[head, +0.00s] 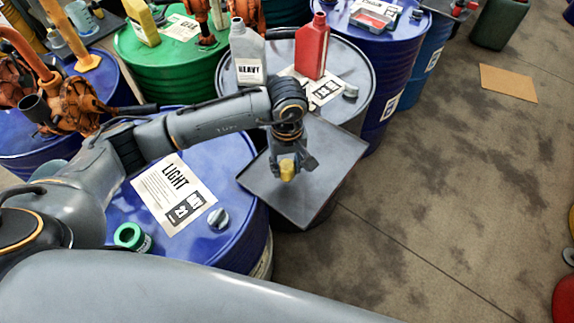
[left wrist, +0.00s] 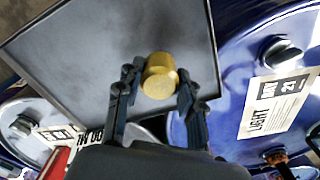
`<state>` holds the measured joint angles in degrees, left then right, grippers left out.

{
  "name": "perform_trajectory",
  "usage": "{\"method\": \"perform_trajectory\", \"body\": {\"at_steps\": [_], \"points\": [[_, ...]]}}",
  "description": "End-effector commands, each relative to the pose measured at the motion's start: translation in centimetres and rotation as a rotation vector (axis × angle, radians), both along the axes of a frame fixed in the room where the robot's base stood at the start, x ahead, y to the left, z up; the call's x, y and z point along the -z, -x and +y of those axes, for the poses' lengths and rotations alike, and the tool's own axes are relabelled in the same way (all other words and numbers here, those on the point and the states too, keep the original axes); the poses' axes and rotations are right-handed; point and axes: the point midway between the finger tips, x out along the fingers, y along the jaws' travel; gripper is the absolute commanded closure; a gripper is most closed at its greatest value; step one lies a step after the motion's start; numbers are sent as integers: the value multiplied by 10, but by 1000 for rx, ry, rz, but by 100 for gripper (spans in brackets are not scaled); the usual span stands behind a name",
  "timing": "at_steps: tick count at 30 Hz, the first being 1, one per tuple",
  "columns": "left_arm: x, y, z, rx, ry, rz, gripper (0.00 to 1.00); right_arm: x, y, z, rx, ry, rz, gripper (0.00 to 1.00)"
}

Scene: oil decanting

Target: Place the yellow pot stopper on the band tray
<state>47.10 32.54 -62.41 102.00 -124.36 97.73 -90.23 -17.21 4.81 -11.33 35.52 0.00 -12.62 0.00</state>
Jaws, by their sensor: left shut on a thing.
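The yellow pot stopper (head: 288,171) is a short yellow cylinder held between the fingertips of my left gripper (head: 289,165). It also shows in the left wrist view (left wrist: 160,77), between the two dark fingers of the left gripper (left wrist: 156,92). The dark grey square tray (head: 326,200) with a thin raised rim lies below the gripper in the head view. The tray (left wrist: 70,65) fills the upper left of the left wrist view, behind the stopper. I cannot tell the exact gap between stopper and tray. My right gripper is not in view.
A blue drum labelled LIGHT (head: 235,235) stands left of the tray, with a green ring-shaped object (head: 131,236) on top. A grey bottle (head: 247,52) and a red bottle (head: 312,48) stand on the drum behind. Open floor (head: 440,190) lies to the right.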

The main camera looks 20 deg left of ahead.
Motion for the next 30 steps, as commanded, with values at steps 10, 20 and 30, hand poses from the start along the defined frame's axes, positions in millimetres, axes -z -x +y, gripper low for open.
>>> {"method": "perform_trajectory", "body": {"at_steps": [10, 20, 30], "points": [[17, 1, -1, 1, 1, -1, 89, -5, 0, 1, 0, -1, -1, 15], [19, 1, -1, 1, 1, -1, 40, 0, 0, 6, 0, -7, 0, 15], [16, 1, -1, 1, 1, 1, 40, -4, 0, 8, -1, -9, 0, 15]]}}
